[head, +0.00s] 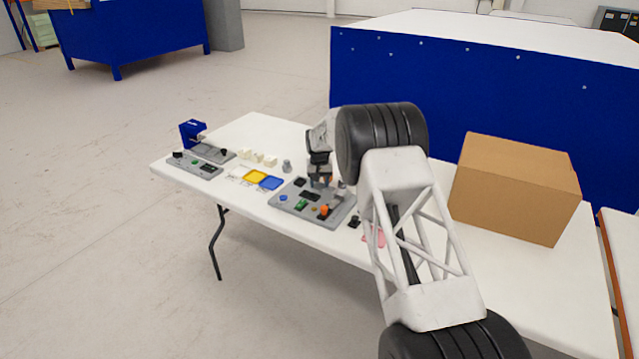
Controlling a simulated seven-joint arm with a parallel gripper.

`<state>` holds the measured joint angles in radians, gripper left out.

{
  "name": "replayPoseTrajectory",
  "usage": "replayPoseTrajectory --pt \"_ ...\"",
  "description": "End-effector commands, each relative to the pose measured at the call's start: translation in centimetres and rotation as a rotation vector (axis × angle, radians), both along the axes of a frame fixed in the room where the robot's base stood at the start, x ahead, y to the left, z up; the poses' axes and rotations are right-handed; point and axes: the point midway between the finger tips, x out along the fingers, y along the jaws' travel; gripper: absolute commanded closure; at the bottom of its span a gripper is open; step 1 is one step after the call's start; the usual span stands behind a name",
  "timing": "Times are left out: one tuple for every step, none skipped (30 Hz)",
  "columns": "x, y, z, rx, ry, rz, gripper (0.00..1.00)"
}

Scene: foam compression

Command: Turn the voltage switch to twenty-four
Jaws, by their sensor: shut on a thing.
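A grey control panel (284,206) lies on the white table near its front edge. My gripper (319,184) points down over the back right part of the panel. It is shut on a small part there that its fingers mostly hide. The voltage switch and its markings are too small to make out, so I cannot tell which way it points.
Yellow (255,176) and blue (271,183) trays lie left of the panel, with several pale blocks behind them. A blue device (192,132) and a second grey panel (195,165) stand at the far left. A cardboard box (513,188) stands at right.

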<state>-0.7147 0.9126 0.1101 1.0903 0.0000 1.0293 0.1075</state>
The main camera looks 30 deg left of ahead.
Motion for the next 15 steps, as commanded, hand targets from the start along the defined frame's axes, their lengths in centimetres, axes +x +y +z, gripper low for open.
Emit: replayPoseTrajectory --pt "0.06 0.08 0.09 0.002 -0.002 -0.022 0.75" --pt "0.06 0.08 0.07 0.002 -0.002 -0.035 0.75" --pt "0.06 0.08 0.08 0.002 -0.002 -0.05 0.75" --pt "0.07 0.08 0.1 0.002 -0.002 -0.06 0.75" --pt "0.07 0.09 0.12 0.002 -0.003 -0.068 0.75" --pt "0.09 0.08 0.14 0.003 -0.003 -0.078 0.75" --pt "0.09 0.1 0.16 0.003 -0.003 -0.084 0.75" --pt "0.09 0.1 0.18 0.003 -0.003 -0.089 0.75" --pt "0.1 0.1 0.19 0.003 -0.003 -0.094 0.75" --pt "0.1 0.1 0.2 0.004 -0.004 -0.096 0.75" --pt "0.11 0.11 0.2 0.004 -0.004 -0.098 0.75" --pt "0.11 0.11 0.21 0.004 -0.004 -0.099 0.75" --pt "0.11 0.1 0.21 0.004 -0.004 -0.1 0.75" --pt "0.11 0.1 0.21 0.004 -0.004 -0.1 0.75" --pt "0.11 0.1 0.22 0.004 -0.004 -0.1 0.75"
